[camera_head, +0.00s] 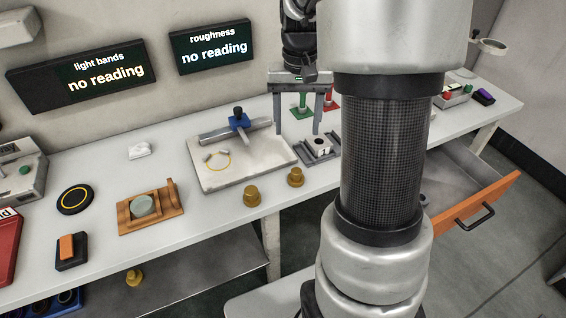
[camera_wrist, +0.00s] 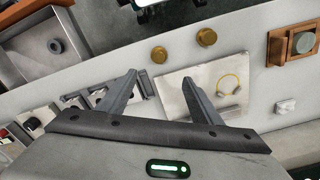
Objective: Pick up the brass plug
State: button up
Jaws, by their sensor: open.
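Two brass plugs stand near the front edge of the bench in the head view, a left one (camera_head: 251,196) and a right one (camera_head: 295,177). Both also show in the wrist view, one (camera_wrist: 159,54) just beyond the fingertips and the other (camera_wrist: 206,37) farther right. A third brass-coloured piece (camera_head: 134,277) sits on the lower shelf. My gripper (camera_head: 298,132) is open and empty, fingers pointing down over the back of the bench, behind the plugs. In the wrist view my gripper (camera_wrist: 159,78) has a wide gap between its fingers and touches no plug.
A pale plate (camera_head: 215,180) with a blue-clamped bar and yellow ring lies left of my gripper. A wooden holder (camera_head: 130,225) with a round grey-green piece stands farther left. A small metal fixture (camera_head: 319,148) stands near the right plug. An orange-fronted drawer (camera_head: 480,205) is open at right.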

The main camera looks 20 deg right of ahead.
aim_at(296, 171)
jog(key=f+b, duration=0.1)
jog(key=f, duration=0.4)
jog(key=f+b, duration=0.1)
jog(key=f, duration=0.5)
jog(key=f+b, duration=0.1)
jog(key=f, duration=0.5)
jog(key=shift+s+d+b, duration=0.1)
jog(key=shift+s+b, duration=0.15)
jog(key=shift+b, duration=0.05)
jog(key=shift+c, duration=0.3)
jog(key=c, duration=1.4)
